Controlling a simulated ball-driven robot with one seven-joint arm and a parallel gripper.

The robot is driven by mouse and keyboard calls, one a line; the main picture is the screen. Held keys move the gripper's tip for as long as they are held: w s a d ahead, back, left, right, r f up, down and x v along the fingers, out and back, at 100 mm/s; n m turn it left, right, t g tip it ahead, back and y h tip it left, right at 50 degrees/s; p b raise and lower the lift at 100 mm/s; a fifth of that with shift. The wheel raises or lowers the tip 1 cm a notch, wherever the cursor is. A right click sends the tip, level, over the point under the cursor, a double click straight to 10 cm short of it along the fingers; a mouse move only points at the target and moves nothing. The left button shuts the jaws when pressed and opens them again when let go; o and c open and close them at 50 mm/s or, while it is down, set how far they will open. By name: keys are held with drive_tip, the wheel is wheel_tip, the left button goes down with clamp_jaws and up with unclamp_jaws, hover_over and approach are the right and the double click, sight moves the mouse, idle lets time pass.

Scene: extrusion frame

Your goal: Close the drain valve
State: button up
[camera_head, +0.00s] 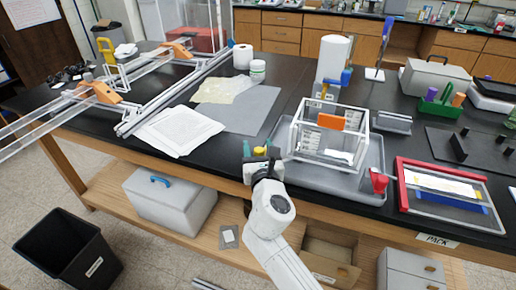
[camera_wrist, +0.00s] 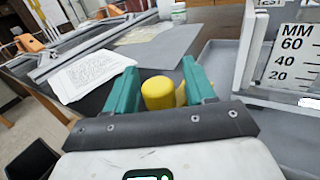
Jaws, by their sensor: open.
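My gripper (camera_head: 261,151) is open at the front edge of the black bench, left of the grey tray (camera_head: 283,181). In the wrist view its two teal fingers (camera_wrist: 160,92) stand apart, with a yellow rounded cap or knob (camera_wrist: 158,94) showing between them; I cannot tell whether they touch it. The yellow part (camera_head: 260,150) also shows in the head view, partly hidden by my gripper. A clear tank (camera_head: 328,135) with an orange block stands in the tray. A red fitting (camera_head: 379,182) sits at the tray's right front corner. I cannot tell which fitting is the drain valve.
A white cylinder (camera_head: 332,58) with a blue fitting stands behind the tank. A red-ended frame (camera_head: 446,189) lies right of the tray. A white sheet (camera_head: 178,131) and grey mat (camera_head: 240,113) lie to the left. A bench shelf (camera_head: 110,168) runs below.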

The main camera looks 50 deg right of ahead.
drive_tip(key=c, duration=1)
